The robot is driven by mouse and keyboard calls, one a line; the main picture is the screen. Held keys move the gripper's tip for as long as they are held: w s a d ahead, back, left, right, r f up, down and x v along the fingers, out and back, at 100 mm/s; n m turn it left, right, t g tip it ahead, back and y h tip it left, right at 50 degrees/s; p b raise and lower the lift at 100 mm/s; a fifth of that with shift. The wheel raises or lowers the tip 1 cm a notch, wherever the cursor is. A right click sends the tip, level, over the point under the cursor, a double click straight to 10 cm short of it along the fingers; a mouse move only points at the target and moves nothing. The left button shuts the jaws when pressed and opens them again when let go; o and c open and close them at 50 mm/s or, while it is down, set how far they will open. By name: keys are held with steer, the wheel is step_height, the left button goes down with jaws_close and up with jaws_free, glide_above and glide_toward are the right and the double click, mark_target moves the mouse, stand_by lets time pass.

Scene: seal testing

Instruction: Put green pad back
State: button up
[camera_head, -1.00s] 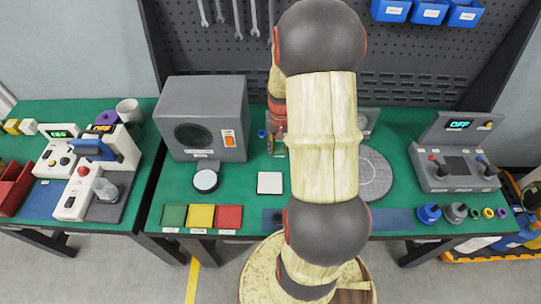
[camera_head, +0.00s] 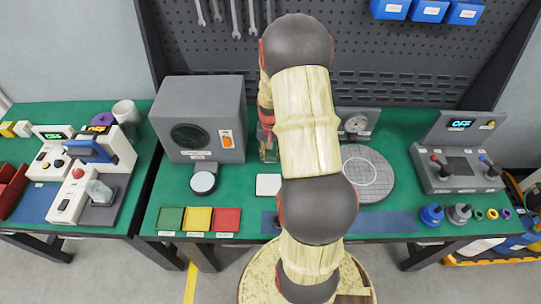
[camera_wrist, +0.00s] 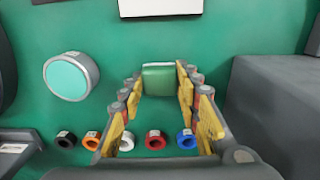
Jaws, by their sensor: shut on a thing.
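My gripper (camera_wrist: 157,90) is shut on a small green block, which looks like the green pad (camera_wrist: 158,80), held between its fingertips in the wrist view. In the head view my gripper (camera_head: 267,150) hangs over the green table, just right of the large grey box; the pad cannot be made out there. A flat green square (camera_head: 171,218) lies at the table's front left, beside a yellow square (camera_head: 198,218) and a red square (camera_head: 227,219). Whether the held pad touches the table cannot be told.
The grey box (camera_head: 205,105) stands close left of my gripper. A white plate (camera_head: 268,184) lies in front, partly covered by my arm. A gauge (camera_head: 357,123) and round grey plate (camera_head: 380,185) are right. Several coloured rings (camera_wrist: 155,139) show in the wrist view.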

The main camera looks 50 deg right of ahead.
mark_target(271, 156)
steer(key=shift+f, duration=0.2)
steer(key=o, duration=0.9)
steer(key=shift+o, duration=0.6)
step_height(271, 156, up, 12)
steer(key=p, duration=0.3)
steer(key=shift+r, duration=0.25)
